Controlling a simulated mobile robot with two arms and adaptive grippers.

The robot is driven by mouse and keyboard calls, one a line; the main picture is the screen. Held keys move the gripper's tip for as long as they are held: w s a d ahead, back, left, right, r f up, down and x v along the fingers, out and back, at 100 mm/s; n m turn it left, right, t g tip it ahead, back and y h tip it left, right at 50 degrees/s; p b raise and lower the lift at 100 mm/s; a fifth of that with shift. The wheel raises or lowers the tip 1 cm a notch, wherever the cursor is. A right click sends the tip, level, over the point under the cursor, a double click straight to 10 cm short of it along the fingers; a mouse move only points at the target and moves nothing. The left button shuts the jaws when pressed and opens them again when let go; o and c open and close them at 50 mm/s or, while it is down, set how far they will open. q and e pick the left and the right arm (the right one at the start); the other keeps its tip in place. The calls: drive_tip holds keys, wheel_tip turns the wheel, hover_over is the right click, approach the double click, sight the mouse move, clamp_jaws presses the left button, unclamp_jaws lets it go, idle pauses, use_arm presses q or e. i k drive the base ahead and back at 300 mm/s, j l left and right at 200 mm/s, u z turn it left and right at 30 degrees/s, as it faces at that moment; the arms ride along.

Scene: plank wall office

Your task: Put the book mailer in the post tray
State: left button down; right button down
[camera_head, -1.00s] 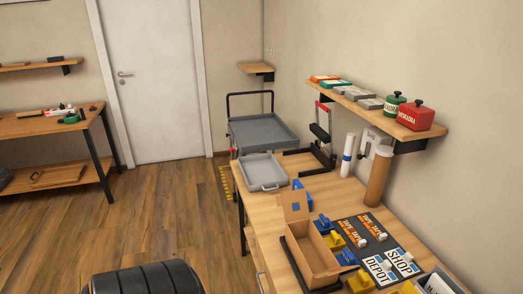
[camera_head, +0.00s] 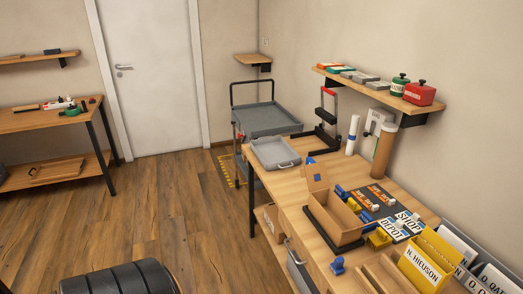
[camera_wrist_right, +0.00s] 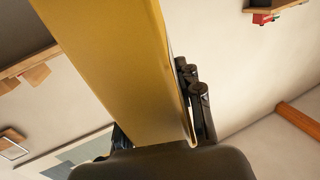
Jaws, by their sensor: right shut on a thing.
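My right gripper (camera_wrist_right: 170,125) is shut on a flat golden-yellow thing (camera_wrist_right: 105,60), which looks like the book mailer. In the right wrist view it fills the upper middle, with dark fingers showing at its right side. The head view does not show my right gripper or the held thing clearly. My left gripper is not in view.
An open cardboard box (camera_head: 335,222), blue and yellow stamps, and label cards (camera_head: 395,231) crowd the bench's middle. A yellow holder marked N. HIEUSON (camera_head: 428,262) stands in front. A grey trolley (camera_head: 268,120) is behind the tray. A wall shelf (camera_head: 375,97) overhangs the right.

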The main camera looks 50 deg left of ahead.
sight(273, 155)
drive_tip(key=j+u, duration=0.1)
drive_tip(key=u, duration=1.35)
drive_tip(key=i+j+u, duration=0.15)
drive_tip(key=i+u, duration=0.15)
drive_tip(key=i, duration=2.1)
